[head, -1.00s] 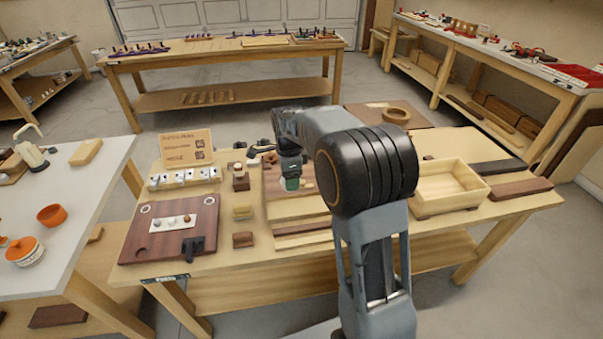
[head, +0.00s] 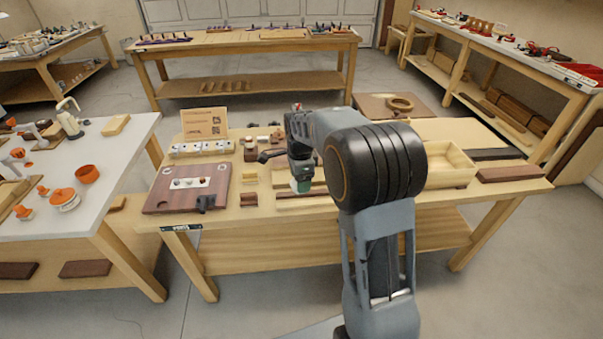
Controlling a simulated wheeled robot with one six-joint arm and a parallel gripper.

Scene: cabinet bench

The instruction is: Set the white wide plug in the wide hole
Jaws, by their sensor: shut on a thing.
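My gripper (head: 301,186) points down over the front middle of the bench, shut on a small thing. A green patch shows at its tips, but the held thing is too small and too covered to name for sure. A dark red-brown board (head: 165,200) lies at the bench's left front. I cannot make out for sure which piece is the white wide plug, or where the wide hole is.
Small wooden blocks (head: 249,199) lie between board and gripper. A row of white pieces (head: 202,148) and a cardboard sign (head: 205,122) stand behind. A pale open box (head: 448,167) is at right.

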